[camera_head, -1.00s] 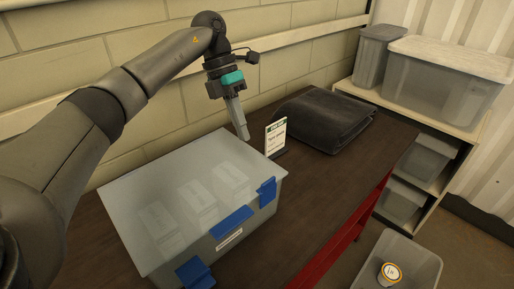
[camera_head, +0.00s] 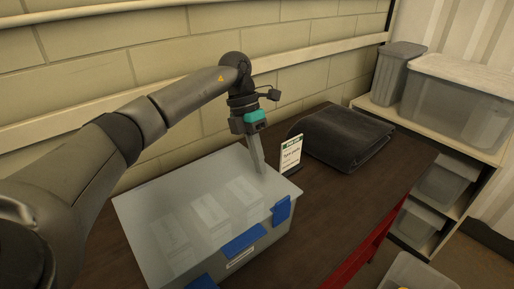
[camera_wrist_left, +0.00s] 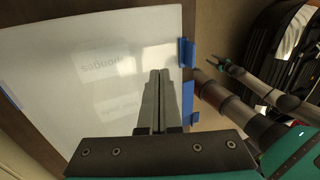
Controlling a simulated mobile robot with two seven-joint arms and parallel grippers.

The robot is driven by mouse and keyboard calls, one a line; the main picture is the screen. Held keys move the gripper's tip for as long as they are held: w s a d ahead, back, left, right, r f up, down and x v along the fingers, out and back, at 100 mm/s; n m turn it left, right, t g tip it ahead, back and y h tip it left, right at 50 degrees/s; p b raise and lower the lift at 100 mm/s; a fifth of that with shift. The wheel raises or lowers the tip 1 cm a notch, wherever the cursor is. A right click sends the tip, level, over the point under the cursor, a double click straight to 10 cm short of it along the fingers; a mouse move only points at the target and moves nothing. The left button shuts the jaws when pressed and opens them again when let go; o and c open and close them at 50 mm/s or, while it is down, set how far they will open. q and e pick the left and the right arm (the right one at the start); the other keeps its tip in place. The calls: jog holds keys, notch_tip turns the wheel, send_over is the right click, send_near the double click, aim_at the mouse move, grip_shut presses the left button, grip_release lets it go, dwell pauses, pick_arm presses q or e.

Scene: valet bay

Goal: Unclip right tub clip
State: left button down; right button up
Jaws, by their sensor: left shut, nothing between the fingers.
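The tub (camera_head: 265,250) has a pale see-through lid (camera_head: 160,205) and stands on the dark bench, with white boxes showing through. The right clip (camera_head: 281,210) is blue and upright against the tub's front near its right corner. Another blue clip (camera_head: 203,281) juts out at the front left, partly cut off. My left gripper (camera_head: 262,171) is shut and empty, its tips over the lid's far right part, apart from the right clip. In the left wrist view its fingers (camera_wrist_left: 158,100) lie over the lid. My right gripper (camera_wrist_left: 207,65) shows small there, beyond the tub's edge.
A blue handle (camera_head: 244,242) sits mid-front on the tub. A small sign (camera_head: 291,153) stands just behind the right corner, close to my left gripper. A folded dark cloth (camera_head: 345,135) lies farther back. Grey bins (camera_head: 465,95) stand on a shelf at right.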

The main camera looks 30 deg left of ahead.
aim_at(282, 211)
pick_arm(q)
jog(key=x, duration=0.4)
jog(key=d, duration=0.1)
jog(key=s+d+p, duration=0.1)
jog(key=d, duration=0.1)
jog(key=shift+s+d+f+p, duration=0.1)
jog(key=shift+d+p, duration=0.2)
jog(key=shift+d, duration=0.15)
